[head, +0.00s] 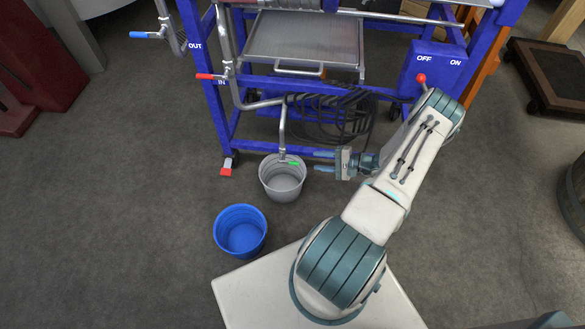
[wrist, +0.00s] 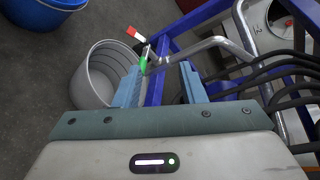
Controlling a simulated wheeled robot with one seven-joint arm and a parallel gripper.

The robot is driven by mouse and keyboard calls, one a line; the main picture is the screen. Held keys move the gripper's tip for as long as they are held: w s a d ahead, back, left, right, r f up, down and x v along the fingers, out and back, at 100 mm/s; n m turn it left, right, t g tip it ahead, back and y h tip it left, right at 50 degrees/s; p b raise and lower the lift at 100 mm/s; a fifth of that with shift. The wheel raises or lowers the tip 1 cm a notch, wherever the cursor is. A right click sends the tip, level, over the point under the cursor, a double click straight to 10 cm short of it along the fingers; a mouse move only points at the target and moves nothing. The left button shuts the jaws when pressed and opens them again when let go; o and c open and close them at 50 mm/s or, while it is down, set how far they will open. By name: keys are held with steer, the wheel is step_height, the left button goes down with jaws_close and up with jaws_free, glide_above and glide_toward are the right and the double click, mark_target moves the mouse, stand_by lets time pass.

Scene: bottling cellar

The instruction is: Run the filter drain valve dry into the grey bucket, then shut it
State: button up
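The filter drain valve has a green handle (head: 293,163) at the lower end of a thin metal drain pipe (head: 282,132). The grey bucket (head: 283,187) stands on the floor under the pipe's end. I see no liquid stream, and I cannot tell whether the valve is open. My gripper (head: 317,162) points left, just right of the handle, with its fingers apart and empty. In the wrist view the green handle (wrist: 143,64) shows beyond the fingertips, nearer the left finger, without clear contact. The grey bucket (wrist: 88,75) is left of the fingers there, its inside partly visible.
A blue bucket (head: 240,242) stands on the floor in front of the grey one. The blue filter frame (head: 222,110) rises behind, with black hoses (head: 340,118), red-handled IN valve (head: 206,76), blue-handled OUT valve (head: 146,35) and an OFF/ON switch box (head: 432,68). Floor at left is clear.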

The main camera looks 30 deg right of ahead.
steer(key=m+t+h+b, duration=0.1)
steer(key=m+t, duration=0.1)
glide_toward(292, 162)
steer(key=f+v, duration=0.1)
steer(key=v, duration=0.3)
steer(key=b+x, duration=0.2)
steer(key=x, duration=1.2)
steer(key=shift+d, duration=0.1)
steer(key=shift+r, duration=0.1)
jaws_close()
